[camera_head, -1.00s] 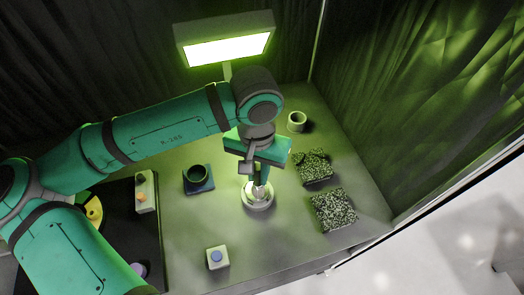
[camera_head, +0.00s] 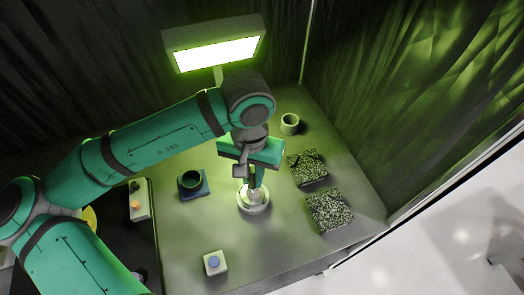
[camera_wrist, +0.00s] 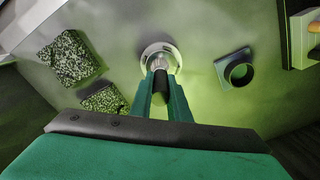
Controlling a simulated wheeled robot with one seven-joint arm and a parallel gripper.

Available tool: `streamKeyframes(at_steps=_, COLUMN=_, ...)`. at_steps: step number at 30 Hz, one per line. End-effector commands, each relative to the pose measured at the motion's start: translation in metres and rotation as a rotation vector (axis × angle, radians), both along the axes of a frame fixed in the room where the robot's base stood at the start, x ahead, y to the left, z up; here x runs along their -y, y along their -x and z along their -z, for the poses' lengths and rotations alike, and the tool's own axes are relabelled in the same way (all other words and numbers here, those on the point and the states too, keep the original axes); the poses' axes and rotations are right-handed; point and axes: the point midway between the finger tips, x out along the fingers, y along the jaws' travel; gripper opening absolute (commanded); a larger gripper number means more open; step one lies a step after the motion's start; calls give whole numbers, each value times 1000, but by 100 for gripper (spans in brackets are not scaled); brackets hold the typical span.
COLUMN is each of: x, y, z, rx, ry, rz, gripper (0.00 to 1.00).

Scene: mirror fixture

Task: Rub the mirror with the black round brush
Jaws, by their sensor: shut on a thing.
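My gripper (camera_head: 252,182) points down with its green fingers shut on a black round handle, which I take to be the black round brush (camera_wrist: 160,82). The handle shows between the fingers in the wrist view; the brush's lower end is hard to make out. The fingertips are over a round, pale-rimmed fixture (camera_head: 253,207), which seems to be the mirror. It also shows in the wrist view (camera_wrist: 147,55). The fingers and brush cover part of its face. I cannot tell whether the brush touches it.
A dark cup on a square base (camera_head: 192,184) stands left of the fixture. Two speckled blocks (camera_head: 329,211) lie to the right. A pale cup (camera_head: 289,124) is behind, under a bright lamp (camera_head: 216,54). A small button box (camera_head: 215,263) sits in front.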

Motion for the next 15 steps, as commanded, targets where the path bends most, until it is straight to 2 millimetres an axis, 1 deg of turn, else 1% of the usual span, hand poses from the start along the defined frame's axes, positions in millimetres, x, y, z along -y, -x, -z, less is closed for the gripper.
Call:
streamKeyframes(at_steps=3, x=11, y=-1, z=0, rx=0, ry=0, rz=2, gripper=0)
streamKeyframes(at_steps=8, x=23, y=-2, z=0, rx=1, ry=0, rz=-3, gripper=0)
streamKeyframes(at_steps=10, x=21, y=-3, z=-10, rx=3, ry=0, rz=-5, gripper=0)
streamKeyframes(at_steps=11, x=21, y=-3, z=-18, rx=5, ry=0, rz=-5, gripper=0)
streamKeyframes(at_steps=15, x=23, y=-2, z=-30, rx=2, ry=0, rz=-1, gripper=0)
